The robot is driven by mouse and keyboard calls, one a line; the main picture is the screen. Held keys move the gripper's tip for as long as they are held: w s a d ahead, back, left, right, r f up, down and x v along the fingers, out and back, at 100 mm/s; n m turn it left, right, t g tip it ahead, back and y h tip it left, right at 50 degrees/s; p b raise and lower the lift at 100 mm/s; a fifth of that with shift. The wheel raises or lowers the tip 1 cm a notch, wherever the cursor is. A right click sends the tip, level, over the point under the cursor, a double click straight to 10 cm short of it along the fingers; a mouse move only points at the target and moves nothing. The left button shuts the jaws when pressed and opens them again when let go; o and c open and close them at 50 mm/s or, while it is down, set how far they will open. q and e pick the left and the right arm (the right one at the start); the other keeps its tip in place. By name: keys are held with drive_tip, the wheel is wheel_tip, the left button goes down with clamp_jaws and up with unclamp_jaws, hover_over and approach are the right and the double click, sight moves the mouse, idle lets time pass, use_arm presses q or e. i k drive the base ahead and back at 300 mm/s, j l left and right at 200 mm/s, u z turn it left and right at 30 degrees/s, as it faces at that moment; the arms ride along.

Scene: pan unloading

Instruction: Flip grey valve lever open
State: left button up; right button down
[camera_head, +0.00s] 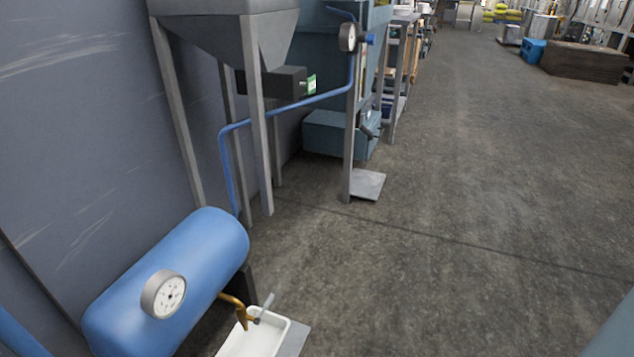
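A small grey valve lever (267,303) sits on a brass valve (239,312) at the lower middle of the head view. The lever slants up and to the right from the valve. The tray's lower part is cut off by the picture's bottom edge. Neither of my grippers shows in this view.
A round gauge (168,295) faces out from the tank. A blue pipe (226,165) rises behind it towards a second gauge (348,37). A grey hopper (235,35) on legs stands beyond. The concrete floor (470,200) to the right is clear.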

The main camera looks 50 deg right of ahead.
sight(264, 308)
drive_tip(key=i+l+z, duration=0.1)
drive_tip(key=l+z, duration=0.15)
drive_tip(key=z, duration=0.15)
drive_tip(key=i+l+z, duration=0.1)
drive_tip(key=z, duration=0.3)
drive_tip(key=l, duration=0.1)
